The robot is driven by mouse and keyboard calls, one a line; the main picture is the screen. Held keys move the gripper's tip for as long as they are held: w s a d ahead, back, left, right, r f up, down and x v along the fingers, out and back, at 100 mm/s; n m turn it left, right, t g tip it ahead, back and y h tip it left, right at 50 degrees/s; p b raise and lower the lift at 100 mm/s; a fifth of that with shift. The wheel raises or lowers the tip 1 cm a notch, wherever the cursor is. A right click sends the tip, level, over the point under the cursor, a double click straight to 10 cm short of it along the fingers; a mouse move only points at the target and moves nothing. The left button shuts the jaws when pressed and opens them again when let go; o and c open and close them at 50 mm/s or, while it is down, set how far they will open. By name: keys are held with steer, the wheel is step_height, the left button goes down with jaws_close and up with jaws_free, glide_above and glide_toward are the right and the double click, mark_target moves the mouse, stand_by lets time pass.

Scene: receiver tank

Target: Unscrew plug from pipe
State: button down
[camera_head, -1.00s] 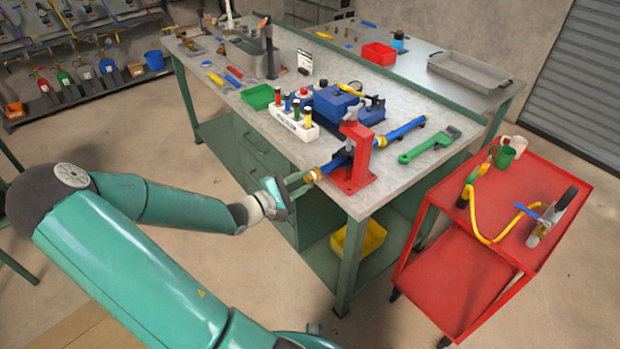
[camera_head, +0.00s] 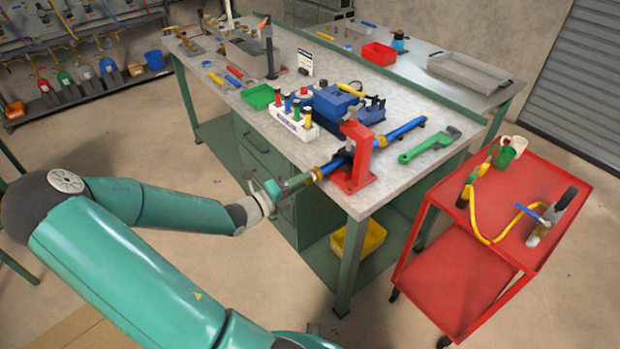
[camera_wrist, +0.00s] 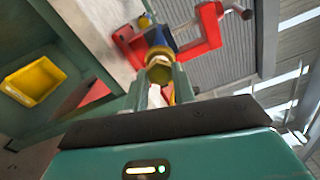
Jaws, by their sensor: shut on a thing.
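The blue pipe (camera_head: 406,131) lies along the bench's front right corner, held in a red vise (camera_head: 359,155). The brass plug (camera_head: 317,174) is at the pipe's near end, past the bench edge. My gripper (camera_head: 304,180) reaches it from the lower left, and its fingers are shut on the plug. In the wrist view the brass plug (camera_wrist: 160,73) sits at the tips of my gripper (camera_wrist: 161,84), in line with the blue pipe behind it. The fingers partly hide the plug, and I cannot tell how far it is threaded in.
A green wrench (camera_head: 430,146) lies right of the pipe, and a white holder (camera_head: 293,124) with coloured tools stands left of the vise. A red cart (camera_head: 520,190) stands at right. A yellow bin (camera_head: 358,240) is under the bench. The floor before the bench is clear.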

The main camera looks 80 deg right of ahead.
steer(key=shift+n, duration=0.7)
steer(key=shift+v, duration=3)
